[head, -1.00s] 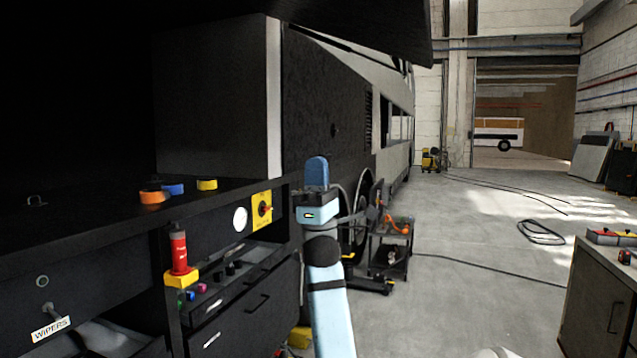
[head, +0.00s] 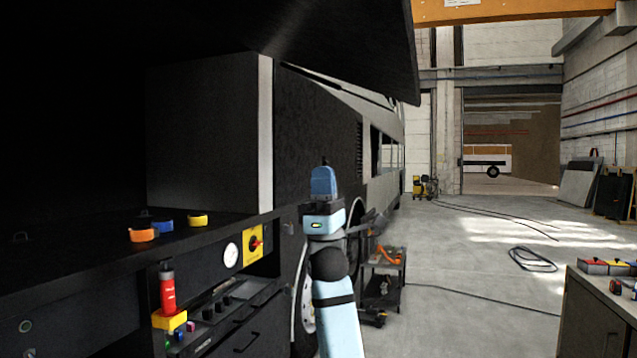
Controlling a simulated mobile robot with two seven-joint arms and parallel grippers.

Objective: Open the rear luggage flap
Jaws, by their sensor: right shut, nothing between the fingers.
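A large dark panel (head: 345,45), which looks like the rear luggage flap, hangs raised above the open bay at the side of the coach (head: 315,130). Its far lower corner ends in mid-air, clear of the coach side. My right arm rises from the bottom centre. My right gripper (head: 374,222) is at its far end, mostly hidden by the wrist, and is shut and empty. It is well below the panel, beside the coach's wheel, and apart from the panel. My left gripper is out of view.
A tool cart (head: 385,275) stands beyond my right arm. A cabinet (head: 590,315) stands at the right. The floor between has cables (head: 532,259) but is otherwise open.

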